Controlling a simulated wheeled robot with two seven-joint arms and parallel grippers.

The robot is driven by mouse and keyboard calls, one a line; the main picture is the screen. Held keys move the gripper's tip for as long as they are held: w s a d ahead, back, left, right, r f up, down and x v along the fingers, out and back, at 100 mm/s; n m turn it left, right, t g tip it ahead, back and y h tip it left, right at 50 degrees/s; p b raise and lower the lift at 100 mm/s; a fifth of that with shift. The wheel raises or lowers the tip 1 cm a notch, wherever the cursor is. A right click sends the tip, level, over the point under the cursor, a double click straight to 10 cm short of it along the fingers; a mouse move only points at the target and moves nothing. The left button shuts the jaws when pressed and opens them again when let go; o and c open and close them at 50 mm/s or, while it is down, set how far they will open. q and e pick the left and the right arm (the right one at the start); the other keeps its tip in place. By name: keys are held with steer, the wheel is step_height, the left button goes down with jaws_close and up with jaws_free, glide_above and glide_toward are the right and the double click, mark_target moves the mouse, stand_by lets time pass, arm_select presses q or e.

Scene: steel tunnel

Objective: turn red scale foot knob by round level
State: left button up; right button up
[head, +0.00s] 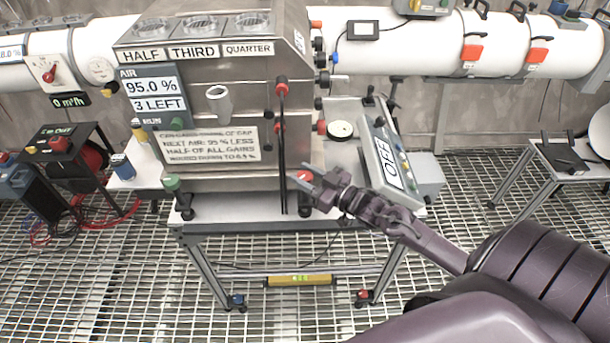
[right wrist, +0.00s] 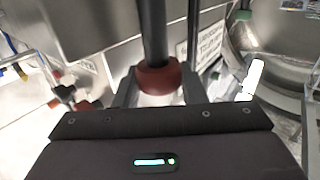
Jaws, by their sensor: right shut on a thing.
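The red scale foot knob (head: 304,176) sits low at the front right corner of the steel box. My right gripper (head: 313,184) is shut on it from the right. In the right wrist view, the red knob (right wrist: 158,78) sits between the two fingers of the gripper (right wrist: 158,92), under a dark vertical rod. A pale round disc with a dark rim (head: 340,130), which looks like the round level, lies on the table behind and right of the gripper. Its bubble is too small to read. My left gripper is not in view.
A green foot knob (head: 172,183) is at the box's front left corner. The steel box (head: 215,100) stands on a wheeled table. An OFF display box (head: 388,160) is close behind my right wrist. A yellow bar level (head: 298,280) lies on the lower shelf. Open grating lies in front.

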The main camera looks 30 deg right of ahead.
steer(key=o, duration=1)
steer(key=shift+c, duration=0.2)
steer(key=shift+b+v, duration=0.7)
steer(key=shift+v, duration=3.2)
